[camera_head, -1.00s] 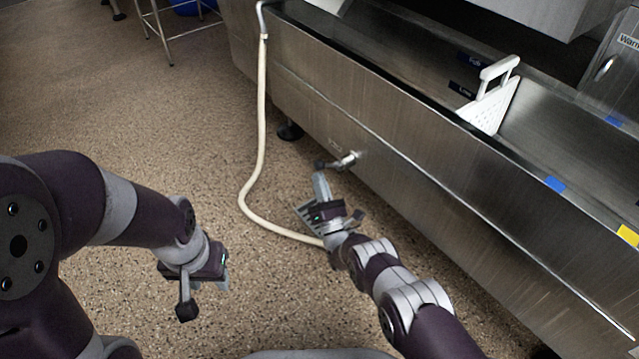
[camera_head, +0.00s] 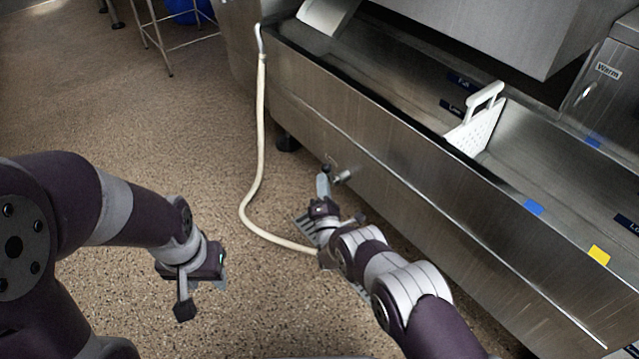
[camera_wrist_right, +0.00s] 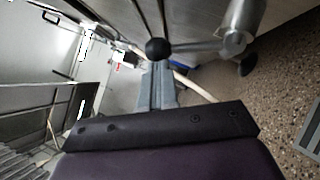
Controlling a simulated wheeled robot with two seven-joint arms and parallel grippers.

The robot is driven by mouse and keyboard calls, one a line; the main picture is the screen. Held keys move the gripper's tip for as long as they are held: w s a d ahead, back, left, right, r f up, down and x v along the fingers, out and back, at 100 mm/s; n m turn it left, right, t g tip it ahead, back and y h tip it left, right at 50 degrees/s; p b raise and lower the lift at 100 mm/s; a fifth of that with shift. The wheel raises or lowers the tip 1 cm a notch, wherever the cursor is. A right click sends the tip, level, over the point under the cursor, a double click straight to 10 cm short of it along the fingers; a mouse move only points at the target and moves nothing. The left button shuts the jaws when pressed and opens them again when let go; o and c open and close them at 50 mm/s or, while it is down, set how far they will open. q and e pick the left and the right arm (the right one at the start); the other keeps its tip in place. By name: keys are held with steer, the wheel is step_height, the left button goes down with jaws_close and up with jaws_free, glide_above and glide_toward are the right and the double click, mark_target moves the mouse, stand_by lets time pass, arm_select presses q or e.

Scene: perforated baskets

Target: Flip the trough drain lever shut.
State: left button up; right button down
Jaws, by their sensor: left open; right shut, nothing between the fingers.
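The drain lever shows in the right wrist view as a thin metal rod (camera_wrist_right: 195,46) with a black ball knob (camera_wrist_right: 157,49), joined to a metal valve pipe (camera_wrist_right: 243,24). In the head view the pipe (camera_head: 343,176) sticks out from the trough's front wall. My right gripper (camera_head: 323,186) is shut and empty, right at the knob. Its fingers (camera_wrist_right: 158,84) point at the knob in the wrist view; I cannot tell whether they touch it. My left gripper (camera_head: 220,278) is open and empty over the floor, well away from the lever.
The steel trough (camera_head: 420,165) runs diagonally across the right, with a white perforated divider (camera_head: 478,128) inside. A pale hose (camera_head: 259,150) hangs from its left end and curves over the floor behind my right gripper.

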steer(key=r+m+p, duration=0.1)
steer(key=w+d+r+m+g+h, duration=0.1)
steer(key=shift+d+m+p, duration=0.1)
steer(key=shift+m+p, duration=0.3)
arm_select(q)
steer(key=shift+r+p, duration=0.7)
steer(key=shift+r, duration=1.25)
arm_select(e)
steer(key=shift+w+d+r+m+g, duration=0.2)
steer(key=shift+d+m+g, duration=0.15)
steer(key=shift+m+g, duration=0.15)
steer(key=shift+w+d+r+m+g, duration=0.1)
steer(key=shift+w+d+m+g, duration=0.1)
steer(key=shift+d+m+g, duration=0.3)
steer(key=shift+w+a, duration=0.1)
